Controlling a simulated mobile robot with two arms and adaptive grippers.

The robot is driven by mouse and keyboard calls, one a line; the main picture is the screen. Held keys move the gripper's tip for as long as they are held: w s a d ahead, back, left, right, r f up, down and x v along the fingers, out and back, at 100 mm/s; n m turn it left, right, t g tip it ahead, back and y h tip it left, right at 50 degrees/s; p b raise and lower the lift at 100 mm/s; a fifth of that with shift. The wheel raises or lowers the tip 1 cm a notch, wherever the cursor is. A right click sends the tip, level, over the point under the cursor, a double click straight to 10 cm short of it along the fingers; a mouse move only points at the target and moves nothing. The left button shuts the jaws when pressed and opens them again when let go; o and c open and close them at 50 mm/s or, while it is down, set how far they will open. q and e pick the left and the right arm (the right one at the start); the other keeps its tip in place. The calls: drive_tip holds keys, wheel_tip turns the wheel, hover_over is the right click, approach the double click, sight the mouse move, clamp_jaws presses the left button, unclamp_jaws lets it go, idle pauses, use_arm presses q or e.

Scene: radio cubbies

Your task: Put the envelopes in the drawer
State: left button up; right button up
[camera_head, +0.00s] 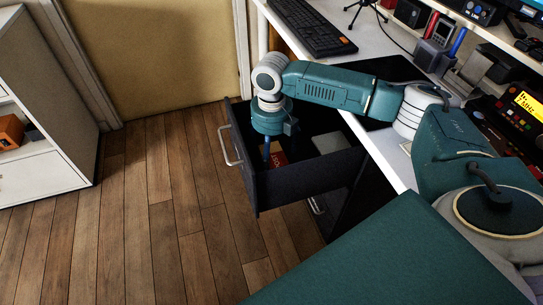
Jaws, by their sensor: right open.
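The dark drawer (305,178) is pulled out from under the white desk, with its handle on the left. My right gripper (270,148) points down into the drawer at its front end. It is open, and its fingertips are partly hidden by the drawer's wall and the wrist. A red item with pale lettering (279,159) lies in the drawer just right of the fingers. A flat grey item (332,144) lies farther right in the drawer. I cannot tell for sure whether either is an envelope. My left gripper is out of view.
The white desk (372,48) holds a black keyboard (312,27) and radio equipment (518,103) at right. A white shelf unit (45,105) with an orange box (10,131) stands at left. The wooden floor (150,215) between is clear.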

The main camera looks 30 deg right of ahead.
sight(271, 162)
wheel_tip(271, 162, up, 5)
drive_tip(key=shift+r+p, duration=0.1)
drive_tip(key=shift+p, duration=0.5)
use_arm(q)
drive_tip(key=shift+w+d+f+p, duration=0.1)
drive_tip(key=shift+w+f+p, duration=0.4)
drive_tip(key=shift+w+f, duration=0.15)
use_arm(e)
drive_tip(key=shift+r, duration=2.1)
